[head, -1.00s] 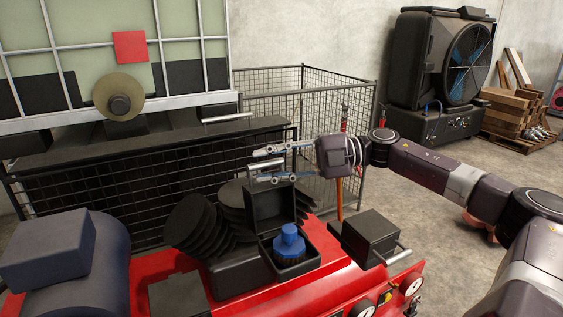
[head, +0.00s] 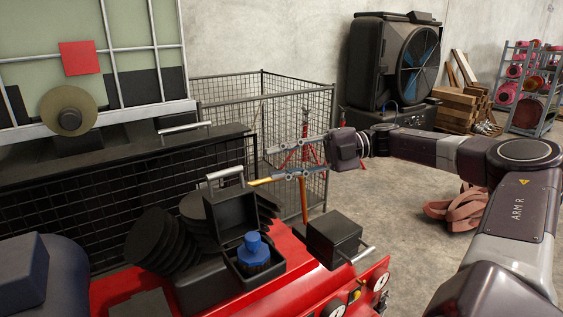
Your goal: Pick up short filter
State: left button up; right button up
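I cannot tell for sure which thing is the short filter. A blue stepped cylindrical piece (head: 253,250) stands upright in a small open black case (head: 240,268) on the red machine. Its lower part is hidden by the case. Several black round discs (head: 158,238) lean in a row left of the case. My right gripper (head: 271,164) is up in the air above and right of the case, pointing left. My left gripper is not in view.
The case's raised lid (head: 232,215) stands behind the blue piece. A black box (head: 334,236) with a metal handle sits to its right. A wire cage (head: 230,115) is behind. A yellow-orange bar shows by my lower finger. Open floor (head: 400,215) lies right.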

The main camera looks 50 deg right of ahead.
aim_at(253, 257)
jog(key=k+j, duration=0.2)
jog(key=k, duration=0.3)
jog(key=k+j, duration=0.15)
jog(key=k, duration=0.35)
